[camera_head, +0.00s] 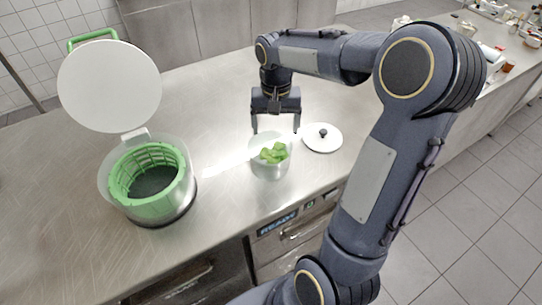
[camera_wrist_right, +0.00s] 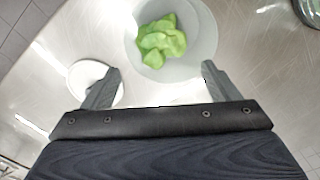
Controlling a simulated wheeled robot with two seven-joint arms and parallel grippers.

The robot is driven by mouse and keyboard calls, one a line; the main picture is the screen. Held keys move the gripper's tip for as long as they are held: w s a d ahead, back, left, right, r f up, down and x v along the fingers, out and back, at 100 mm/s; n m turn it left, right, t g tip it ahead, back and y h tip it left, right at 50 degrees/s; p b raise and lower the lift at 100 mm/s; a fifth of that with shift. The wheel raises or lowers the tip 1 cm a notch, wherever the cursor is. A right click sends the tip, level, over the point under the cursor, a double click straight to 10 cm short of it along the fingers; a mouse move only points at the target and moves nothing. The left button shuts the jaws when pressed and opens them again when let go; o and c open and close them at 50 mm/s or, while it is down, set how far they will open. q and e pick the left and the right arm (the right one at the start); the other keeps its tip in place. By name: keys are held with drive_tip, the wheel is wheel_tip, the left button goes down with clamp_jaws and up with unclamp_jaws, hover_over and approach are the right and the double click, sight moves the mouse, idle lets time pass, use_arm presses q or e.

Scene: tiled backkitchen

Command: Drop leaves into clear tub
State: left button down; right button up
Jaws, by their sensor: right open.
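Green leaves (camera_head: 273,153) lie inside a small clear tub (camera_head: 270,170) on the steel counter. The leaves (camera_wrist_right: 162,41) and the tub (camera_wrist_right: 205,30) also show in the right wrist view, just beyond the fingertips. My right gripper (camera_head: 276,131) is open and empty, above the tub's far rim in the head view. Its two fingers (camera_wrist_right: 160,72) stand wide apart with nothing between them. The tub's white lid (camera_head: 322,139) with a dark knob lies flat on the counter, right of the tub. My left gripper is not in view.
A salad spinner (camera_head: 182,207) with a green basket (camera_head: 150,205) stands at the left, its round white lid (camera_head: 108,87) tilted up open. The basket's inside looks dark. Counter between spinner and tub is clear. The counter's front edge runs close before the tub. Several small items stand far right.

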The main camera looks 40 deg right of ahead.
drive_tip(key=shift+r, duration=0.1)
wheel_tip(320, 180, up, 8)
idle(0.4)
drive_tip(key=shift+f, duration=0.2)
drive_tip(key=s+a+f+n+t+y, duration=0.2)
drive_tip(key=s+a+f, duration=0.1)
drive_tip(key=s+a, duration=0.4)
drive_tip(key=s+a+f+n+t+y, duration=0.1)
drive_tip(key=s+a+f+n+t, duration=0.2)
drive_tip(key=s+a, duration=0.4)
drive_tip(key=s, duration=0.4)
drive_tip(key=shift+a+f+t+y, duration=0.2)
drive_tip(key=shift+t+y, duration=0.1)
drive_tip(key=shift+y, duration=0.1)
drive_tip(key=shift+s, duration=0.1)
